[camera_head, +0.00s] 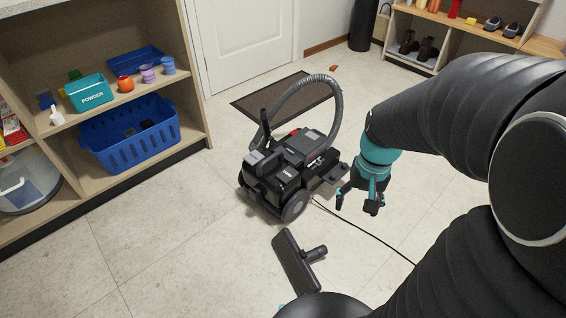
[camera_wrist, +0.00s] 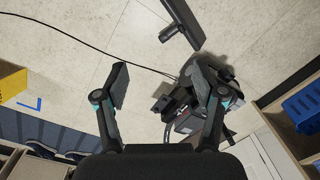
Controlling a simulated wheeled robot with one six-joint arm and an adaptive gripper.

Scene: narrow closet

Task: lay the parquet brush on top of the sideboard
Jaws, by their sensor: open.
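The dark parquet brush (camera_head: 297,262), a long flat head with a short neck, lies on the pale tiled floor in front of the vacuum cleaner. In the wrist view the brush (camera_wrist: 183,20) is at the top edge, partly cut off, beyond the fingertips. My gripper (camera_head: 357,203) is open and empty, above the floor to the right of the vacuum cleaner and apart from the brush. In the wrist view its two fingers (camera_wrist: 165,78) are spread wide. I cannot tell which piece of furniture is the sideboard.
The vacuum cleaner (camera_head: 290,168) stands mid-floor with its hose arched up; its cable (camera_head: 365,228) trails right. Left is a shelf unit (camera_head: 190,92) with a blue basket (camera_head: 130,138). A low wooden unit (camera_head: 545,47) with shoes stands back right. The floor at front left is clear.

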